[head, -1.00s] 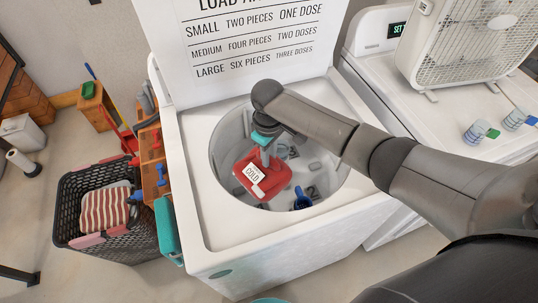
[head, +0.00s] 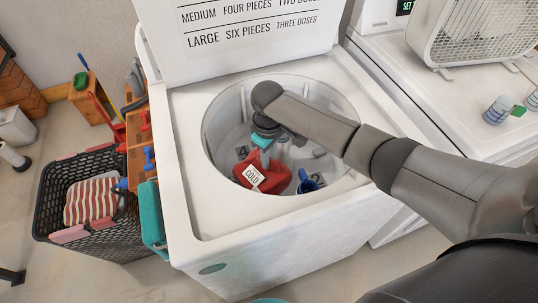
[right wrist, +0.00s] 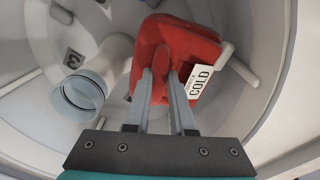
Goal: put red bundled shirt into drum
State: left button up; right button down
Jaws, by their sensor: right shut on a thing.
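The red bundled shirt (head: 263,174) with a white "COLD" tag is inside the open drum (head: 213,125) of the white top-loading washer. My right gripper (head: 262,152) is shut on the shirt from above. In the right wrist view my right gripper (right wrist: 167,90) pinches a fold of the red shirt (right wrist: 182,45) between its two fingers, and the tag hangs at the right. I cannot tell whether the shirt touches the drum floor. My left gripper is not in view.
A black basket (head: 65,190) with a striped cloth stands left of the washer. The open lid (head: 240,35) rises behind. A box fan (head: 478,30) stands on the neighbouring machine.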

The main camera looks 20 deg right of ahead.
jog(key=shift+f+b, duration=2.45)
jog(key=shift+f, duration=1.95)
jog(key=c, duration=0.7)
grip_release()
notch_tip(320, 180, up, 13)
jog(key=p, duration=1.5)
jog(key=shift+r, duration=0.2)
jog(key=shift+r+p, duration=4.85)
jog(key=shift+r, duration=1.45)
